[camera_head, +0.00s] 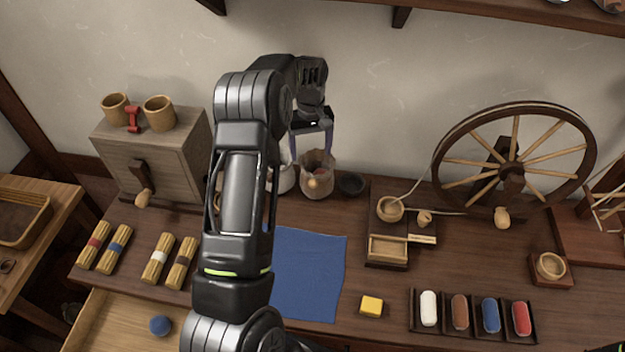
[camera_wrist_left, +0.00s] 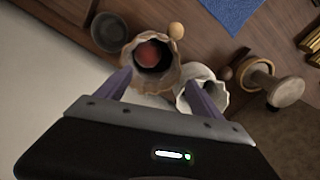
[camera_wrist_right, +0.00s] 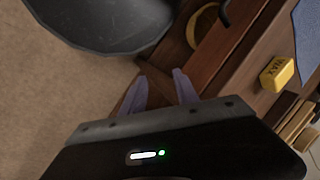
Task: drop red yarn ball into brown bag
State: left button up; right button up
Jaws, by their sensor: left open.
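The brown bag (camera_head: 318,185) stands open near the back of the worktop, and its frilled rim also shows in the left wrist view (camera_wrist_left: 167,79). The red yarn ball (camera_wrist_left: 152,53) lies inside the brown bag, seen through its mouth. My left gripper (camera_head: 311,150) is above the bag, fingers pointing down. It is open, with nothing between its fingers, and it is apart from the ball. My right gripper (camera_wrist_right: 160,78) is low by the table's front edge in its wrist view, its fingers apart and empty.
A white bag (camera_wrist_left: 216,92) stands beside the brown one, and a dark bowl (camera_head: 351,184) is on the other side. A small wooden ball (camera_wrist_left: 176,30) lies in front. A blue cloth (camera_head: 310,275) and yellow wax block (camera_head: 371,306) lie nearer. A spinning wheel (camera_head: 512,175) stands right.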

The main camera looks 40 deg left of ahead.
pick_arm(q)
notch_tip(320, 180, up, 7)
jog(key=shift+b, duration=0.45)
jog(key=shift+f, duration=0.15)
dwell(0.5)
